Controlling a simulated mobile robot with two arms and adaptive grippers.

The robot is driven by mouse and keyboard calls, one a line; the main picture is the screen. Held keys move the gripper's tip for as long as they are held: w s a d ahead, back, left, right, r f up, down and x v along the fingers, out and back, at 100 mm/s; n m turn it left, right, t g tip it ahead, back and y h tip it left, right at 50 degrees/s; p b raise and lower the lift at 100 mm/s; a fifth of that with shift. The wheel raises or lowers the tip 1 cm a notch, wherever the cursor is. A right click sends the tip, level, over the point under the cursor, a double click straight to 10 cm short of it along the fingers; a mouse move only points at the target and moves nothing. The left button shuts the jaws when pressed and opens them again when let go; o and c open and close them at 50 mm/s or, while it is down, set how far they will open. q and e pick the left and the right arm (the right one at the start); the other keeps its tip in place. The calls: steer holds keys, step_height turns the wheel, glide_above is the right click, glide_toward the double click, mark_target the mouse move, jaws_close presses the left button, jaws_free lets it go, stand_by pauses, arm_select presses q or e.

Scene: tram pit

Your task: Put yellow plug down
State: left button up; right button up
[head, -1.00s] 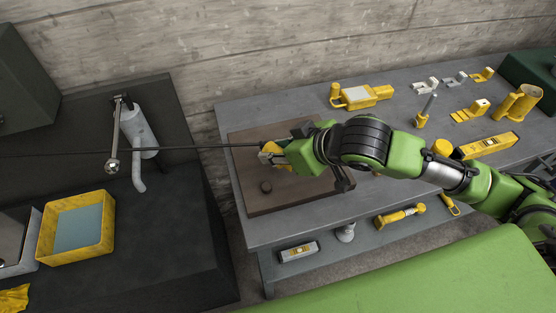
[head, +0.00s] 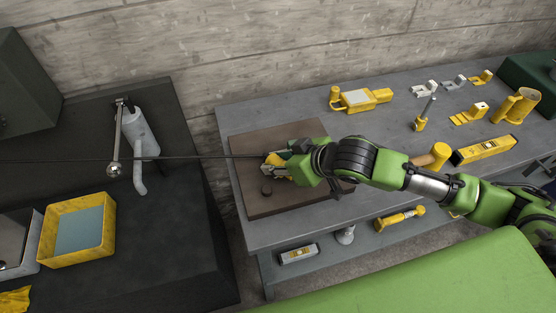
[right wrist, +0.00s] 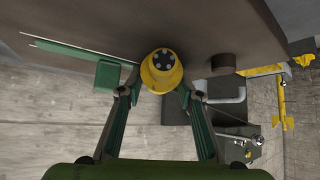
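The yellow plug (head: 274,162) is at the left end of my right gripper, over the brown board (head: 270,202) on the grey table. In the right wrist view, the plug (right wrist: 160,72) shows a round yellow rim and a dark face with several pale dots. The two fingers of my right gripper (right wrist: 160,92) are on either side of it and appear closed on it. A thin dark cable (head: 200,157) runs from the plug's area to the left edge. Whether the plug touches the board is hard to tell. My left gripper is not in view.
A dark round knob (head: 266,190) stands on the board in front of the plug. A yellow-headed mallet (head: 437,156), a yellow level (head: 486,149) and other yellow tools lie to the right. A yellow tray (head: 77,230) is on the dark bench at left.

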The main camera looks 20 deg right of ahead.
steer(key=shift+o, duration=0.3)
steer(key=shift+r, duration=0.2)
steer(key=v, duration=1.2)
steer(key=shift+s+d+f, duration=0.1)
steer(key=shift+f, duration=0.05)
